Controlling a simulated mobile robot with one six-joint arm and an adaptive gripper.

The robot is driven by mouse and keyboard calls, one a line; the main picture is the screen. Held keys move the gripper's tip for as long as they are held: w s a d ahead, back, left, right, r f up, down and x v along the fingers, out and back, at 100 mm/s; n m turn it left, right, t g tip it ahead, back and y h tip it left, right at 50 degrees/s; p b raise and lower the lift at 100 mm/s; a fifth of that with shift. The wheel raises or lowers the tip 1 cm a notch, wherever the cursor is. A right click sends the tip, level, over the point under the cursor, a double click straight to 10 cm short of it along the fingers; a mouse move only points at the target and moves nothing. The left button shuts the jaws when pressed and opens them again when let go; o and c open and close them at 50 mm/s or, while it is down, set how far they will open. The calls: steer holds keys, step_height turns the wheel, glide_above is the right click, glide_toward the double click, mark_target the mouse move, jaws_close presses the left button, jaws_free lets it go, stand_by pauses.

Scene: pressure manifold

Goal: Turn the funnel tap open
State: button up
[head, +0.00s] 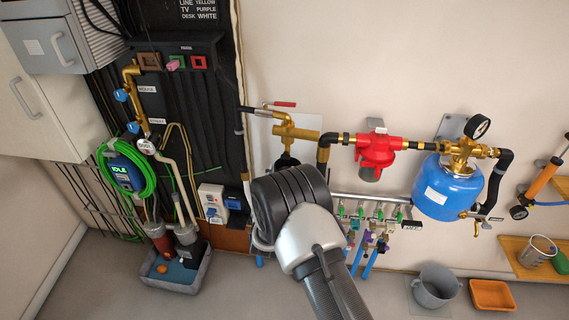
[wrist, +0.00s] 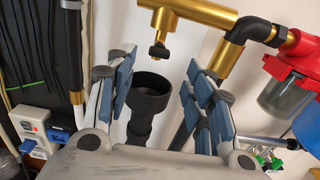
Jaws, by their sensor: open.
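A brass tap with a small black handle (wrist: 159,50) hangs from a brass pipe in the wrist view. Just under it is the round mouth of a black funnel (wrist: 150,88). In the head view the brass fitting (head: 290,131) shows left of the red regulator, and my dark wrist covers most of the funnel below it. My gripper (wrist: 157,80) is open and empty. In the wrist view its blue-padded fingers stand left and right of the funnel and tap, with the handle appearing between and beyond the fingertips. No contact with the handle shows.
A red-handled lever valve (head: 284,104) sits above the brass fitting. To the right are a red regulator (head: 377,150), a blue tank (head: 447,186) and a gauge (head: 479,127). A green-valved manifold (head: 372,212) runs below. A white socket box (head: 211,203) is at left.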

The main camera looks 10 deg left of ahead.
mark_target(285, 158)
steer(key=w+b, duration=0.1)
steer(key=w, duration=0.7)
steer(key=shift+d, duration=0.15)
steer(key=shift+c, duration=0.2)
steer(key=c, duration=1)
